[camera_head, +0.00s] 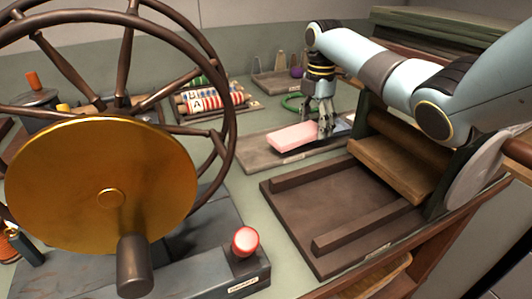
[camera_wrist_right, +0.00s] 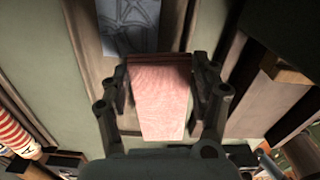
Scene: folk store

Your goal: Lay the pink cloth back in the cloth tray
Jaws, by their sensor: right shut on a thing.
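The pink cloth (camera_head: 293,136) is a flat, folded pink piece in the middle of the head view. My right gripper (camera_head: 324,131) is shut on it, pointing down at its right end. In the right wrist view the pink cloth (camera_wrist_right: 162,112) lies between the two dark fingers of the right gripper (camera_wrist_right: 160,82). A low wooden tray (camera_head: 256,152), which looks like the cloth tray, is under and beside the cloth. I cannot tell whether the cloth touches it. My left gripper is not in view.
A grey-blue patterned piece (camera_wrist_right: 130,24) lies in the tray beyond the cloth. A wooden press (camera_head: 402,160) with a brown bed (camera_head: 315,212) stands close on the right. A large spoked wheel with a brass disc (camera_head: 100,185) fills the left. Striped rolls (camera_head: 208,101) lie behind.

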